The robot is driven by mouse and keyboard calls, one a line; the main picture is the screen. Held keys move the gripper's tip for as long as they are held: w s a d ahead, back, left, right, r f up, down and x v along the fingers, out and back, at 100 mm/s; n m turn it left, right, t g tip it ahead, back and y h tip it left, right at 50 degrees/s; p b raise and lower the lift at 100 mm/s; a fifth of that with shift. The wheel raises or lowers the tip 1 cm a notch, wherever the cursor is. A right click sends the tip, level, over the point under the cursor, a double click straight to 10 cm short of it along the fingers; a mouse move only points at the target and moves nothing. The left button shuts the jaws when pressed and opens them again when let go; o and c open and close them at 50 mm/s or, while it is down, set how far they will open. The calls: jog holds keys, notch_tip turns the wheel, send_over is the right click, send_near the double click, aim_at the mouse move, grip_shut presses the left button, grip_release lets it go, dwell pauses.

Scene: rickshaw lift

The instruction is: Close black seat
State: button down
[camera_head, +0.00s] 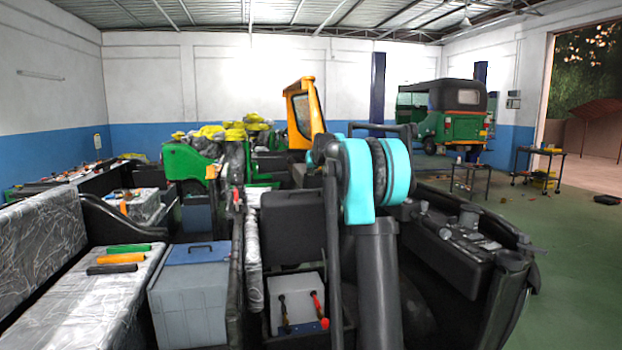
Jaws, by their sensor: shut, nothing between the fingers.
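The black seat (292,226) appears as a dark, boxy panel standing raised left of my arm. Just in front of and below it, a white-grey battery (297,297) with red and black terminals sits exposed in a dark compartment. My arm, dark with bright cyan joint covers, rises in the middle foreground and hides the seat's right side. I cannot make out my gripper's fingers; the end of the arm seems hidden behind the joint. Whether it touches the seat cannot be seen.
A grey box with a blue lid (190,293) stands left of the compartment. A plastic-wrapped bench (75,300) holds green, orange and black grips. A dark vehicle body (470,255) stands close on the right. Open green floor (575,270) lies farther right.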

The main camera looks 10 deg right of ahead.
send_over(309, 198)
jog(key=w, duration=0.2)
notch_tip(309, 198, down, 5)
jog(key=shift+r, duration=0.1)
jog(key=shift+s+f, duration=0.3)
jog(key=shift+s, duration=0.2)
jog(key=shift+s+f, duration=0.3)
jog(key=shift+s, duration=0.2)
jog(key=shift+s+f, duration=0.6)
jog(key=shift+s, duration=0.05)
